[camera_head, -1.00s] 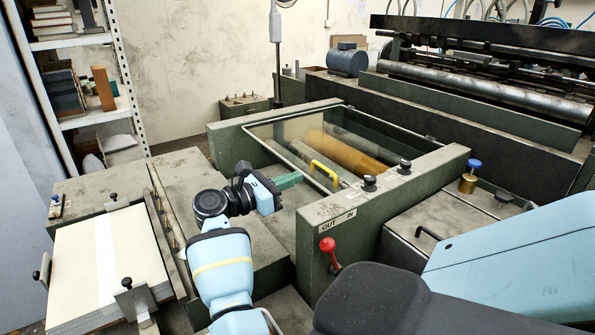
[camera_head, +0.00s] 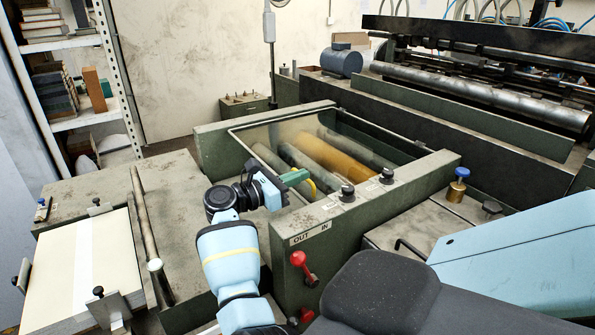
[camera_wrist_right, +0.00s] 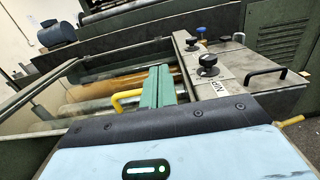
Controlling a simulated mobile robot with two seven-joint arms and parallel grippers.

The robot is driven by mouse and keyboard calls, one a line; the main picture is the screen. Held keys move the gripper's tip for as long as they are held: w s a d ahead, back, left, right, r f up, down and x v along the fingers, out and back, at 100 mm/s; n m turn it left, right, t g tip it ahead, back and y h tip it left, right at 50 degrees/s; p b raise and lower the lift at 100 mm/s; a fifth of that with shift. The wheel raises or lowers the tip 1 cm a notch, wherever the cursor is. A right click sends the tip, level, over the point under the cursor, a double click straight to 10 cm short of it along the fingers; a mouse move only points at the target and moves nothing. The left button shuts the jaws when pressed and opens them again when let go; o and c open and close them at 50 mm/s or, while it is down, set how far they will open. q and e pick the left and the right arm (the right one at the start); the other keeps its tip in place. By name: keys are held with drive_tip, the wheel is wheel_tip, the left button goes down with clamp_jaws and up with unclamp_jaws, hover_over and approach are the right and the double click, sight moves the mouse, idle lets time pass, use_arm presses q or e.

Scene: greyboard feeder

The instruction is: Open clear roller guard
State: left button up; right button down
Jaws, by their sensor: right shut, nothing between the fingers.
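The clear roller guard (camera_head: 265,137) is a see-through panel in a thin metal frame. It lies low over the rollers in the green machine housing, and its frame also shows in the wrist view (camera_wrist_right: 38,84). Its yellow handle (camera_head: 312,188) is partly hidden by my right gripper in the head view; in the wrist view the handle (camera_wrist_right: 117,103) shows just left of the fingers. My right gripper (camera_head: 295,177), with green fingers, is shut and empty close beside the handle. The wrist view shows its fingers (camera_wrist_right: 158,84) together. I cannot tell whether they touch the handle. My left gripper is out of view.
Black knobs (camera_head: 347,192) stand on the housing's near side wall, above a red-knobbed lever (camera_head: 298,259). A board stack (camera_head: 75,265) lies at the left. A long steel roller (camera_head: 485,97) runs across the machine behind. A blue-capped brass piece (camera_head: 457,188) stands at the right.

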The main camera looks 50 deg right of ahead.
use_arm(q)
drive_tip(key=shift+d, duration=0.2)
use_arm(e)
drive_tip(key=shift+s+d, duration=0.1)
drive_tip(key=shift+d, duration=0.2)
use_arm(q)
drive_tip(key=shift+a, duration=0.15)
use_arm(e)
drive_tip(key=shift+a, duration=0.1)
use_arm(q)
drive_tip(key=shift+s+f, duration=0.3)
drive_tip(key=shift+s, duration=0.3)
use_arm(e)
drive_tip(key=shift+r, duration=0.4)
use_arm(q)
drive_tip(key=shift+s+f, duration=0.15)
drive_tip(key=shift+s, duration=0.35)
use_arm(e)
drive_tip(key=shift+r, duration=0.3)
use_arm(q)
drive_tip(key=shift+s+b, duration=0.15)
drive_tip(key=shift+b, duration=0.15)
use_arm(e)
drive_tip(key=shift+d+r, duration=0.2)
drive_tip(key=shift+f, duration=0.1)
